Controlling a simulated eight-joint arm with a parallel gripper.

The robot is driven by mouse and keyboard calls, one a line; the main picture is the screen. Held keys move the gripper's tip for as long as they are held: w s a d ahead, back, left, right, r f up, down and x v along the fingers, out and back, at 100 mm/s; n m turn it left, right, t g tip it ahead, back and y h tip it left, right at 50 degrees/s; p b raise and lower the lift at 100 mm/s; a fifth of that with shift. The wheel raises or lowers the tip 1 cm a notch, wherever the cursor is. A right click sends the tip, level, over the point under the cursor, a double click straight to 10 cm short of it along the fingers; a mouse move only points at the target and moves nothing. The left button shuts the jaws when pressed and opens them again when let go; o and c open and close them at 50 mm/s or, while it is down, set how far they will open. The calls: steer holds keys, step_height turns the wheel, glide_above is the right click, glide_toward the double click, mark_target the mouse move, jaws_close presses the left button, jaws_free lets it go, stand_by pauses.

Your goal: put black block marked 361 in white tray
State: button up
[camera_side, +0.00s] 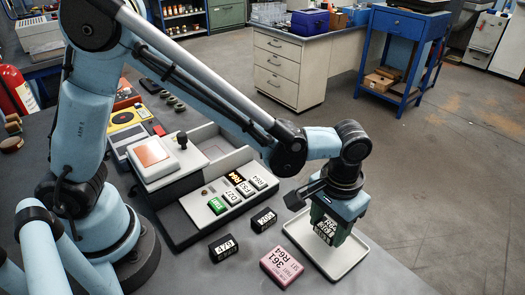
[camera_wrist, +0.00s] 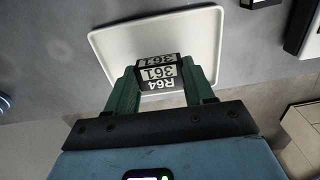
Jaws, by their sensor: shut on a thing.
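The black block marked R64 361 (camera_side: 325,230) is held between the green fingers of my gripper (camera_side: 331,224) in the side view. The wrist view shows the same block (camera_wrist: 158,76), its white label facing the camera, with a green finger of my gripper (camera_wrist: 160,85) on each side. The white tray (camera_side: 345,270) lies at the right end of the dark bench, directly under the block. Its pale floor and rim also show behind the block in the wrist view (camera_wrist: 115,52). I cannot tell whether the block touches the tray floor.
Two other black blocks (camera_side: 223,247) (camera_side: 263,219) lie nearby. A grey console (camera_side: 200,190) with a row of small labelled blocks stands behind them. The bench edge runs close beyond the tray.

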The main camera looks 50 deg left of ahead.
mark_target(328, 228)
steer(key=shift+f, duration=0.85)
steer(key=shift+f, duration=0.1)
steer(key=o, duration=1.4)
steer(key=shift+c, duration=0.2)
step_height(328, 228, up, 12)
steer(key=s+a+t, duration=0.2)
steer(key=a+t, duration=0.1)
steer(key=a, duration=0.8)
steer(key=s+a+r+t, duration=0.1)
steer(key=s+a+t, duration=0.2)
steer(key=a, duration=0.7)
steer(key=shift+a+n+t, duration=0.3)
steer(key=shift+a+t, duration=0.1)
steer(key=shift+t, duration=0.2)
